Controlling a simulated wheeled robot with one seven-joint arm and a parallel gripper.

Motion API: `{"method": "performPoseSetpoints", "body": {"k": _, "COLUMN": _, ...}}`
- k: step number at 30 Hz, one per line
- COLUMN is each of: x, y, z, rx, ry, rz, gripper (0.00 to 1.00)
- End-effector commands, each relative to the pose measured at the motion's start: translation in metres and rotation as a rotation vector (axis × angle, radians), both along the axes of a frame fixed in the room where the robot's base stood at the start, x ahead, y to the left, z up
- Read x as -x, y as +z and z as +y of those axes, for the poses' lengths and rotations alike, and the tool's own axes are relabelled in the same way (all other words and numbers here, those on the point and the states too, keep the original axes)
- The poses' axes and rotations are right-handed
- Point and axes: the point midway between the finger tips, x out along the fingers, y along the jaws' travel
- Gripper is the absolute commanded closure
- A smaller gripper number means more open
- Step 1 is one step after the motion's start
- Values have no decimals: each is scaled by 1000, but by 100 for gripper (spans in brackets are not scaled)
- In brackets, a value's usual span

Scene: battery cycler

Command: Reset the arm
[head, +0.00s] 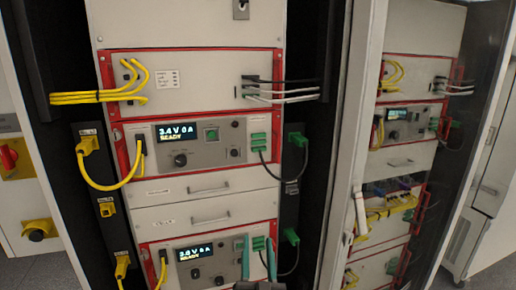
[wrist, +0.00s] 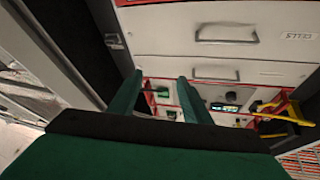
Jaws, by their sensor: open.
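My gripper (head: 257,255) shows at the bottom of the head view, its two green fingers pointing up and standing apart. In the wrist view my gripper (wrist: 155,90) is open, with nothing seen held between the fingers. That view looks upside down at the rack, with a lit display (wrist: 222,107) beyond the fingers. The arm behind the gripper is mostly out of the head view.
The upper cycler unit (head: 205,160) also reads READY. Yellow cables (head: 100,184) hang at the left and a green plug (head: 297,139) with a black cable is at the right. Drawers with handles (head: 210,190) lie between the units. A second rack (head: 410,140) stands at right.

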Motion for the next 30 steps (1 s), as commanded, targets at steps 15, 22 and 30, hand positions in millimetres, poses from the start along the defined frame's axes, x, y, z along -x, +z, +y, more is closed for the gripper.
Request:
{"method": "performPoseSetpoints", "body": {"k": 15, "x": 145, "y": -157, "z": 5, "rx": 30, "ry": -62, "rz": 211, "gripper": 56}}
{"method": "performPoseSetpoints", "body": {"k": 22, "x": 219, "y": -201, "z": 7, "rx": 66, "ry": -79, "rz": 305, "gripper": 56}}
{"method": "performPoseSetpoints", "body": {"k": 30, "x": 307, "y": -232, "z": 7, "rx": 125, "ry": -92, "rz": 413, "gripper": 56}}
